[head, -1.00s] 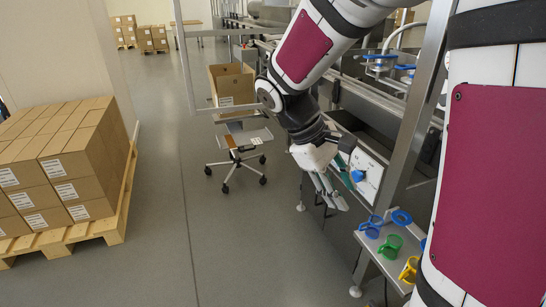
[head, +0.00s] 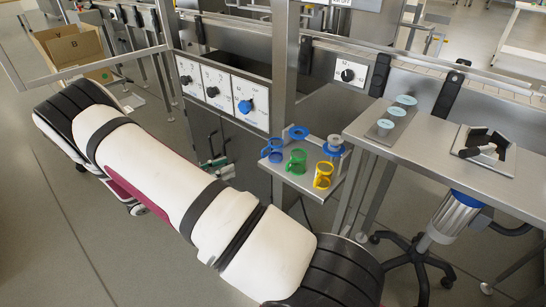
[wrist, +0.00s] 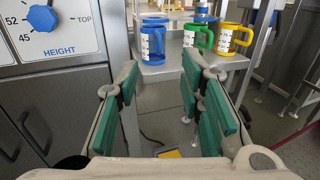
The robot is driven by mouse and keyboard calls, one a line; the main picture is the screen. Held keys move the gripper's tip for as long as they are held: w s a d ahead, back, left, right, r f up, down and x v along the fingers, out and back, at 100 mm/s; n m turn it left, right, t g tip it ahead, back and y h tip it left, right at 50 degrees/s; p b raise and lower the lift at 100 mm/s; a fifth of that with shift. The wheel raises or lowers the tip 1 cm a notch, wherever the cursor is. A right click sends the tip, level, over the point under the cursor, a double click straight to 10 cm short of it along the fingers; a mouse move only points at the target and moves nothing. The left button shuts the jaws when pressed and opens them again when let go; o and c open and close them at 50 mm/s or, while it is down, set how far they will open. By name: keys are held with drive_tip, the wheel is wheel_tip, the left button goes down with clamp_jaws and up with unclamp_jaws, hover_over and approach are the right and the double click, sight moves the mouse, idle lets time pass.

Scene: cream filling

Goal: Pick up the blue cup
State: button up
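The blue cup (head: 273,151) stands upright at the left end of a small metal shelf (head: 307,184), with a green cup (head: 297,161) and a yellow cup (head: 323,176) to its right. In the wrist view the blue cup (wrist: 152,42) shows ahead of the fingers, near the top and slightly left of centre; the green cup (wrist: 197,36) and yellow cup (wrist: 230,38) are to its right. My gripper (wrist: 163,95) is open and empty, its green pads wide apart, short of the blue cup. In the head view only a small part of the gripper (head: 216,164) shows past my arm.
A blue ring (head: 298,132) and another blue item (head: 333,146) lie behind the cups on the shelf. A control panel with a blue knob (head: 246,106) and a metal post stand close behind. A worktable (head: 445,165) is at the right.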

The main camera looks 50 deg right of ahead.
sight(262, 152)
drive_tip(key=shift+w+f+b+x, duration=0.1)
drive_tip(key=shift+b+x, duration=0.5)
drive_tip(key=shift+x, duration=2.85)
drive_tip(key=shift+w+f+b+x, duration=0.15)
drive_tip(key=shift+b+x, duration=0.4)
drive_tip(key=shift+x, duration=2.85)
drive_tip(key=shift+d, duration=0.1)
clamp_jaws()
